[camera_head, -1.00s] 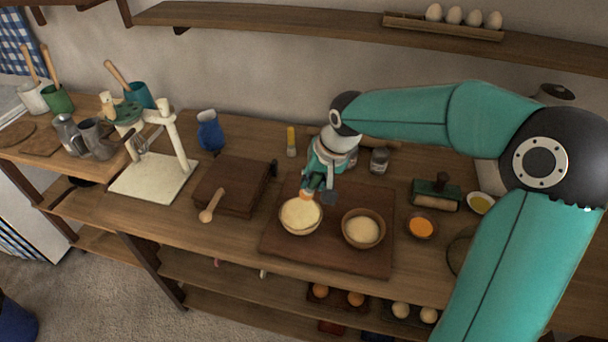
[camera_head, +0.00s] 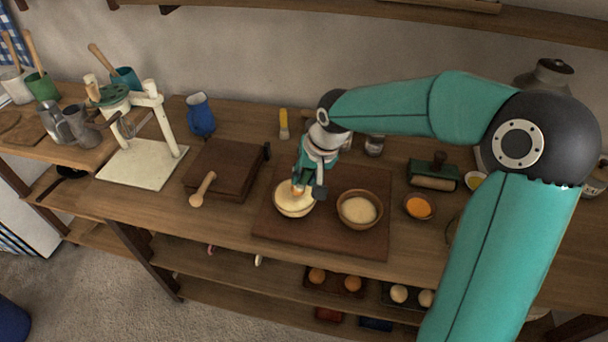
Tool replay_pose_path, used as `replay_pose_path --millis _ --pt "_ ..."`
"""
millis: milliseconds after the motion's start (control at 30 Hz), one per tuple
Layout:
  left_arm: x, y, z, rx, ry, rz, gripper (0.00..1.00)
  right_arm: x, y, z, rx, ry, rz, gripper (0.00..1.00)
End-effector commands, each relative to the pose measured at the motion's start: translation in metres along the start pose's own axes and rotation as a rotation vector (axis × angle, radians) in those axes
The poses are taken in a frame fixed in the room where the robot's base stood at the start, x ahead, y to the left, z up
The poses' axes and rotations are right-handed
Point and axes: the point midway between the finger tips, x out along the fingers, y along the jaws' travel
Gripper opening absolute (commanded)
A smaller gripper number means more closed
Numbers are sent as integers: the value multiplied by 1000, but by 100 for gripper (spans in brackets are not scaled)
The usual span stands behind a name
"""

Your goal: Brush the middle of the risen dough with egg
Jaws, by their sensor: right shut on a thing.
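Two bowls of pale dough stand on a dark wooden board (camera_head: 335,243). The left bowl's dough (camera_head: 291,203) is under my right gripper (camera_head: 303,183); the right bowl's dough (camera_head: 358,210) is uncovered. My right gripper is shut on what looks like a brush (camera_head: 297,190), mostly hidden, with an orange tip showing. The tip is over the left dough and seems to touch it, though contact is hard to tell. A small bowl of orange egg (camera_head: 419,207) stands right of the board. My left gripper is not in view.
A yellow-handled tool (camera_head: 284,124), a jar (camera_head: 374,145) and a green roller tool (camera_head: 433,176) stand behind and right. A blue jug (camera_head: 200,115) stands at the back.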

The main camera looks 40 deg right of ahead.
Motion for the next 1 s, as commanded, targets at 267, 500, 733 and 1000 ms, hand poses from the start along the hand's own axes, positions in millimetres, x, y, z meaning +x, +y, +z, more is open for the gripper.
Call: replay_pose_path --millis 267,500,733,1000 --pt "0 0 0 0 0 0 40 0 0 0 -1 0 0 0" --pt "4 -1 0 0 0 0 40 4 0 1 -1 0 0 0" --pt "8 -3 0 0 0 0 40 9 2 2 -1 0 0 0" --pt "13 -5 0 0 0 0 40 14 3 4 0 0 0 0"
